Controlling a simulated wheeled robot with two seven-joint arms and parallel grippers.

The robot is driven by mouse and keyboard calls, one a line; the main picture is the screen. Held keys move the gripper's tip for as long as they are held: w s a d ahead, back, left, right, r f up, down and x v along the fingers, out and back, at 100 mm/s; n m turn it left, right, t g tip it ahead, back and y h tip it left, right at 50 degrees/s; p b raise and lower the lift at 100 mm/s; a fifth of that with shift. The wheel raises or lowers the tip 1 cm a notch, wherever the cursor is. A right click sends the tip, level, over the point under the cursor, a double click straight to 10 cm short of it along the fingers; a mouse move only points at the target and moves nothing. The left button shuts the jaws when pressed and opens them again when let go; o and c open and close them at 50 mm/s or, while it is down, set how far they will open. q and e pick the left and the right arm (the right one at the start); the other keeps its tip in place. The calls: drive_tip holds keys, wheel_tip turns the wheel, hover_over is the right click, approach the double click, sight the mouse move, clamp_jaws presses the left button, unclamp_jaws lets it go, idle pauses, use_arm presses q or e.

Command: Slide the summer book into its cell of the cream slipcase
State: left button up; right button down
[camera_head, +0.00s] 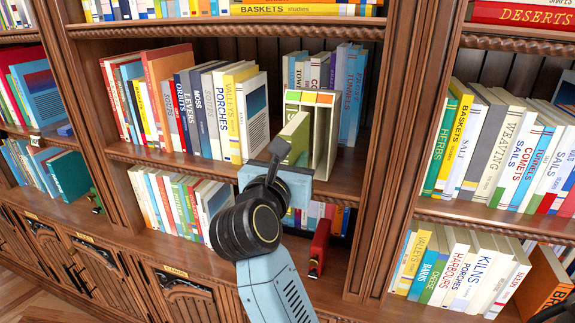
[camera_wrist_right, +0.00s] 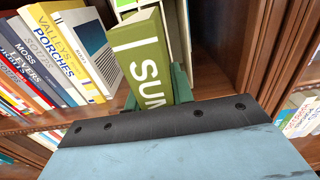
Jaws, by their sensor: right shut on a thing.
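The summer book (camera_head: 296,138) is green with a pale top edge; its spine shows white letters "SUM" in the right wrist view (camera_wrist_right: 147,62). My right gripper (camera_head: 270,168) is shut on the book's spine end; its fingertips are partly hidden. My left gripper is not in view.
A row of books (camera_head: 205,105) stands left of the slipcase, a pale one (camera_head: 253,112) nearest. Blue books (camera_head: 352,95) stand to its right, before a wooden upright (camera_head: 398,130). A red object (camera_head: 319,245) sits on the shelf below.

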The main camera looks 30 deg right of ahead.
drive_tip(key=shift+w+d, duration=0.45)
drive_tip(key=shift+d, duration=0.15)
idle(1.2)
drive_tip(key=shift+p+x, duration=0.3)
drive_tip(key=shift+x, duration=2.95)
drive_tip(key=c, duration=1.1)
unclamp_jaws()
drive_tip(key=shift+s, duration=0.1)
drive_tip(key=shift+a, duration=0.2)
